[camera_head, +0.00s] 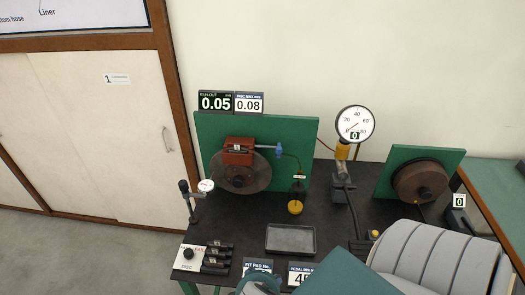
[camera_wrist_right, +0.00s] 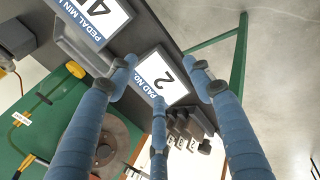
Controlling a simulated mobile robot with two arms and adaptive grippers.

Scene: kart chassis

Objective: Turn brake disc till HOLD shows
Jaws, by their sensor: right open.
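The brown brake disc (camera_head: 240,181) is mounted on a green board (camera_head: 305,135) at the back left of the bench, under a red caliper (camera_head: 238,151). The run-out display (camera_head: 215,102) reads 0.05; no HOLD is readable on it. Beside it the disc max card (camera_head: 248,103) reads 0.08. A small dial gauge (camera_head: 205,185) stands at the disc's left. In the right wrist view the disc (camera_wrist_right: 118,135) shows partly behind my fingers. My right gripper (camera_wrist_right: 160,80) is open and empty, above the bench's front edge, apart from the disc. My left gripper is out of view.
A grey tray (camera_head: 290,239) lies mid-bench. A large dial (camera_head: 355,124) and a second drum (camera_head: 421,181) stand right. Cards (camera_head: 300,274) line the front edge.

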